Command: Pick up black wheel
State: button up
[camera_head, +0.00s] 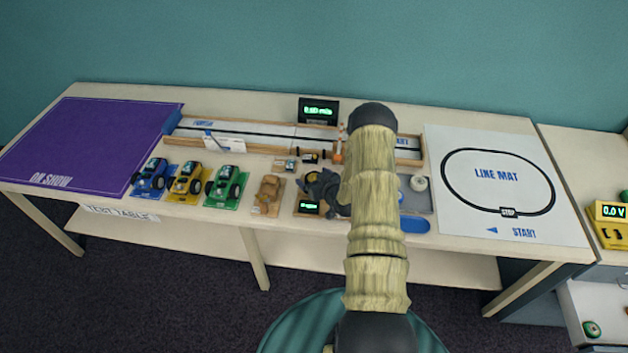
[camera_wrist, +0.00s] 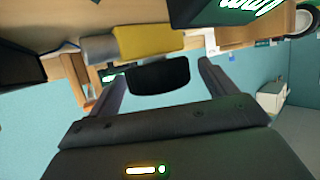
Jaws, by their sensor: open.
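In the wrist view, a black, round-edged thing (camera_wrist: 158,77), which looks like the black wheel seen edge-on, shows between the two fingers of my gripper (camera_wrist: 163,68). The fingers are apart, one on each side of it, and I cannot tell whether they touch it. In the head view my dark gripper (camera_head: 320,187) is over the front middle of the table, right of a wooden car (camera_head: 268,193). My arm hides part of the table there, and I cannot make out a loose black wheel in that view.
Blue (camera_head: 151,177), yellow (camera_head: 187,181) and green (camera_head: 225,184) cars stand left of my gripper, near a purple mat (camera_head: 75,145). A wooden-edged track (camera_head: 260,133) runs behind. A small display (camera_head: 309,208) is at the front edge. The line mat (camera_head: 470,215) lies right.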

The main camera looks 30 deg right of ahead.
jog(key=shift+c, duration=0.4)
jog(key=c, duration=1)
jog(key=shift+o, duration=0.2)
notch_tip(320, 180, up, 10)
jog(key=shift+r+b, duration=0.1)
jog(key=shift+b, duration=0.8)
